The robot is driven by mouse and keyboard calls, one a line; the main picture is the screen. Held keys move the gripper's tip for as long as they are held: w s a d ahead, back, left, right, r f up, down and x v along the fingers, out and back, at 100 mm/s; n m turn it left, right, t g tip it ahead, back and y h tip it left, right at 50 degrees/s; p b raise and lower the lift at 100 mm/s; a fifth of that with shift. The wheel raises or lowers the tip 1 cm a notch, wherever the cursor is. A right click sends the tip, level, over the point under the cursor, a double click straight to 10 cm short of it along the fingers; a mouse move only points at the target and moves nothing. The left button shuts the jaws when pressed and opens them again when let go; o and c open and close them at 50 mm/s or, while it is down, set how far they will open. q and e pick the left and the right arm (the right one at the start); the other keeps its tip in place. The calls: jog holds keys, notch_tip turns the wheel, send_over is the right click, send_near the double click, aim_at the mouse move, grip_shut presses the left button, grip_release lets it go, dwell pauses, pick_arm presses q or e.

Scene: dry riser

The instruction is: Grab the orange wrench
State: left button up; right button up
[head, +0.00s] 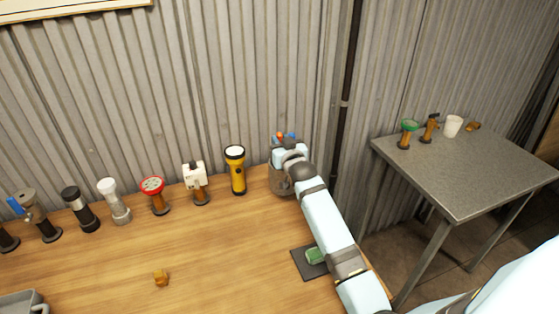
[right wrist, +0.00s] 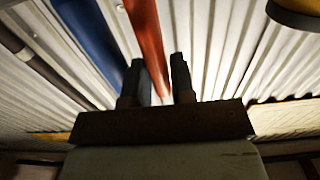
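The orange wrench (head: 280,136) shows only as a small orange end above a brown-grey holder (head: 281,184) at the back right of the wooden bench. A blue tool end (head: 291,135) stands beside it. My right gripper (head: 288,150) is at the top of the holder; my own wrist hides much of it. A blue shaft (right wrist: 92,40) stands to the left of the fingers. My left gripper is not in view.
A yellow flashlight (head: 236,171) stands left of the holder, with several more lights and tools in a row along the corrugated wall. A green item on a dark mat (head: 308,264) lies under my right forearm. A grey table (head: 465,175) stands to the right.

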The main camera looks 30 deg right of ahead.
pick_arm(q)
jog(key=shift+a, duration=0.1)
pick_arm(e)
jog(key=shift+c, duration=0.2)
grip_shut()
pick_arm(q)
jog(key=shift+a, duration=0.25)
pick_arm(e)
jog(key=shift+r, duration=0.1)
